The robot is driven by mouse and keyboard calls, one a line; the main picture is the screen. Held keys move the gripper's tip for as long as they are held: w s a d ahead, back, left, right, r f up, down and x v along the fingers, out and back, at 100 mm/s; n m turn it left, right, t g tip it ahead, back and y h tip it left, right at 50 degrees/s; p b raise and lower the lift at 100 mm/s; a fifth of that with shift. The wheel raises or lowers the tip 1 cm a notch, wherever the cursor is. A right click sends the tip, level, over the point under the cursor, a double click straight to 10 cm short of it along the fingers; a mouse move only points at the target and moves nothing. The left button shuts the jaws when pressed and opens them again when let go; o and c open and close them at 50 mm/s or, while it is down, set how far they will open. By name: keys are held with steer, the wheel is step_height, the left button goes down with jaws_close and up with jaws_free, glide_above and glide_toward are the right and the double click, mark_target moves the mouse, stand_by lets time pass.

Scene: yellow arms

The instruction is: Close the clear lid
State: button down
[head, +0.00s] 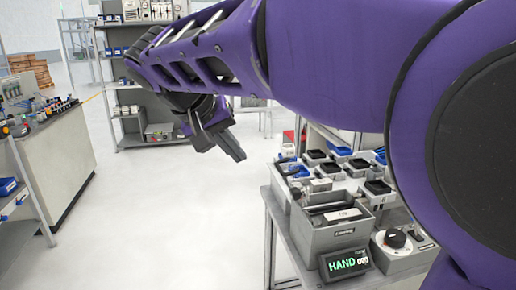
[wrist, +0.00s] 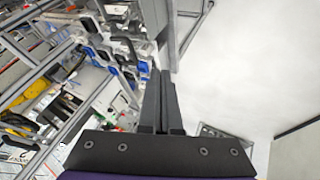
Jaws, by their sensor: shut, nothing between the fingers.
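I cannot pick out a clear lid for certain in either view. My gripper (head: 232,149) hangs in the air left of the cart with bins in the head view. Its two dark fingers, together and empty, also show in the wrist view (wrist: 161,76). My purple arm crosses the top and right of the head view and hides part of the cart.
The cart carries a grey bin (head: 316,236), several small black and blue bins, a box with a black knob (head: 395,238) and a display (head: 346,262) reading HAND. A workbench (head: 62,165) stands left, shelves (head: 130,110) behind. The floor between is clear.

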steer(key=w+d+f, duration=0.4)
steer(key=d+f, duration=0.1)
steer(key=d, duration=0.1)
steer(key=shift+w+d, duration=0.2)
steer(key=shift+w, duration=0.05)
stand_by(0.3)
